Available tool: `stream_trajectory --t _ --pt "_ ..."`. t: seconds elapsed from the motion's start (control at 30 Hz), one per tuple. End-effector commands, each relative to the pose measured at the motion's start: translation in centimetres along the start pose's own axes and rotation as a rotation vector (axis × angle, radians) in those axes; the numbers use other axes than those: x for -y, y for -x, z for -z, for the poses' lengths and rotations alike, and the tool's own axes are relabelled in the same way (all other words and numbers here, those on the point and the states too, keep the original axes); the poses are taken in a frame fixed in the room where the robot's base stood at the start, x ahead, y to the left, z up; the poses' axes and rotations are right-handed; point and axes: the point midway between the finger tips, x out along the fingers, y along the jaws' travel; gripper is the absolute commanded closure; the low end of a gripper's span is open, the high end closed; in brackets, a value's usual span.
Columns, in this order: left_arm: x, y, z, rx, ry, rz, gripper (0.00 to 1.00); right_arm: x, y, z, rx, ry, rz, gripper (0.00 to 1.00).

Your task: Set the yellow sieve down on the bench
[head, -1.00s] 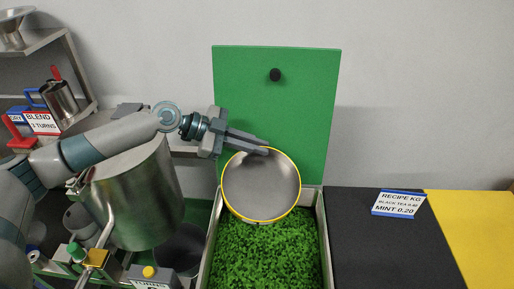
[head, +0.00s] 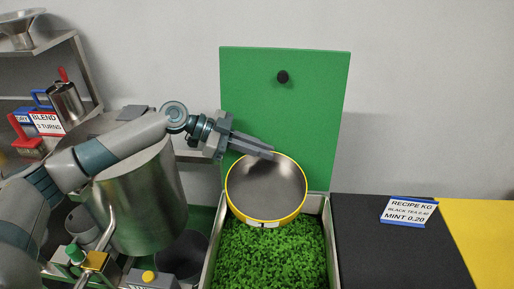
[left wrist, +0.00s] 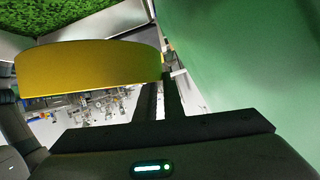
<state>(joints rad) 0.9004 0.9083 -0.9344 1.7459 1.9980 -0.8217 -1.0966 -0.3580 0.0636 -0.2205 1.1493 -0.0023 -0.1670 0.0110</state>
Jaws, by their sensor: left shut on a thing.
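The yellow sieve (head: 267,190) is a round pan with a yellow rim and a grey inside. In the left wrist view the sieve's yellow side (left wrist: 90,66) fills the upper left, beside the fingers (left wrist: 160,95). The dark bench top (head: 385,250) lies to the right of the bin, with no sieve on it. My right gripper is not in view.
The leaf bin (head: 334,255) has a raised green lid (head: 285,110) behind the sieve. A recipe card (head: 408,211) stands on the dark bench top, with a yellow surface (head: 480,225) to its right. A large steel drum (head: 140,205) stands left under my arm.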

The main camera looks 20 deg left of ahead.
Motion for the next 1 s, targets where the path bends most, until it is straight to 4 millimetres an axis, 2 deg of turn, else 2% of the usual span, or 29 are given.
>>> stream_trajectory --t 0.27,0.63,1.0 --pt "-1.2 -0.8 0.0 -0.005 -0.004 -0.011 1.00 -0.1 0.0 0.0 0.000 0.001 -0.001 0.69" --pt "-6.3 -3.0 -0.7 -0.010 -0.010 -0.028 1.00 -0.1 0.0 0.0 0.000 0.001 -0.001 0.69" --pt "-10.7 -2.9 -2.5 0.004 0.019 0.033 1.00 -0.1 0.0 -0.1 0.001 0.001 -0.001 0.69"
